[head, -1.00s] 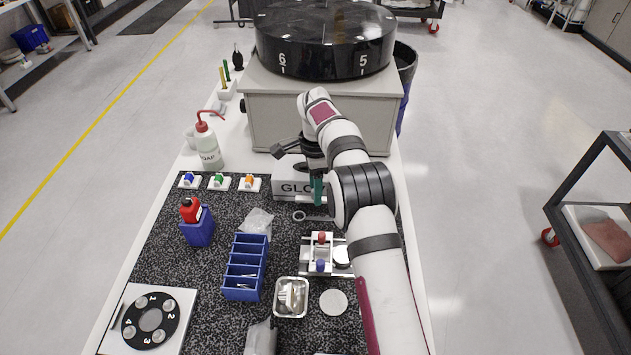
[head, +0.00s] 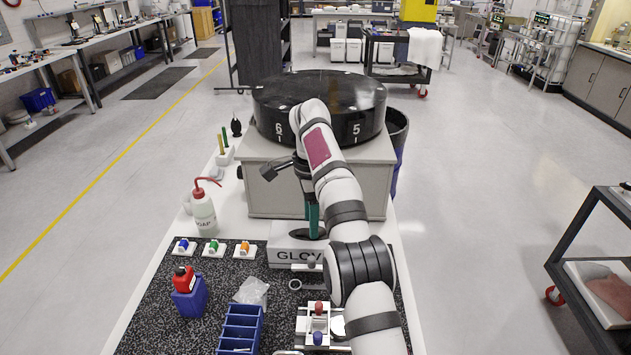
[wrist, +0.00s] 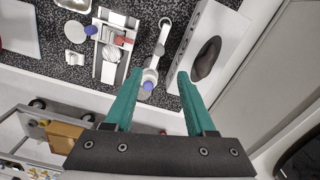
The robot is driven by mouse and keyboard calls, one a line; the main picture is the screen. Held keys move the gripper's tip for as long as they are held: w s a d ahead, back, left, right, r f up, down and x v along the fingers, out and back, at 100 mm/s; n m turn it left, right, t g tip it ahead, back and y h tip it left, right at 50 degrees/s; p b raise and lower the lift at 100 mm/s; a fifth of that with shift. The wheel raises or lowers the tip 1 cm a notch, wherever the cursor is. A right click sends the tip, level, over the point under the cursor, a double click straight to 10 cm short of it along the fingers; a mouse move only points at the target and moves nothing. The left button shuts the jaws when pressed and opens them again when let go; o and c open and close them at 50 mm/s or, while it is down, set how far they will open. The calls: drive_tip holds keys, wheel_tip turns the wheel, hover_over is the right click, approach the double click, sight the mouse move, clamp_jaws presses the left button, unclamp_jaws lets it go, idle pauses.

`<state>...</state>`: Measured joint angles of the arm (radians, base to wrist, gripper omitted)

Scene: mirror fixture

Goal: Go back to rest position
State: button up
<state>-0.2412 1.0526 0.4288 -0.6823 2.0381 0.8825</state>
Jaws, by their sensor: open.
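My gripper (head: 313,220) hangs below my arm's wrist, above the white GLOVES box (head: 283,253) and in front of the grey cabinet. In the wrist view its two green fingers (wrist: 160,72) stand wide apart with nothing held between them. The white fixture (head: 303,325) with a red knob and a blue knob stands on the speckled mat; it also shows in the wrist view (wrist: 105,68). A grey ring-ended tool (wrist: 163,40) lies on the mat beside it, well below the fingers. My arm hides part of the fixture area in the head view.
A black numbered turntable (head: 320,95) tops the grey cabinet (head: 262,195) behind my gripper. A wash bottle (head: 203,212), a blue holder with a red-capped bottle (head: 190,300) and a blue divided bin (head: 240,330) stand on the left. Open floor lies right of the bench.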

drive_tip(key=s+d+r+n, duration=0.3)
drive_tip(key=s+d+r, duration=0.15)
drive_tip(key=s, duration=0.45)
drive_tip(key=s+d+r+n, duration=0.3)
drive_tip(key=s+r, duration=0.2)
drive_tip(key=s, duration=0.4)
drive_tip(key=s+d+f+n+y, duration=0.1)
drive_tip(key=s+f, duration=0.3)
drive_tip(key=s, duration=0.7)
drive_tip(key=s+d+f+n, duration=0.1)
drive_tip(key=s+f, duration=0.4)
drive_tip(key=s, duration=0.6)
drive_tip(key=shift+s+d+n+y, duration=0.15)
drive_tip(key=shift+s+n+y, duration=0.25)
drive_tip(key=shift+n, duration=0.4)
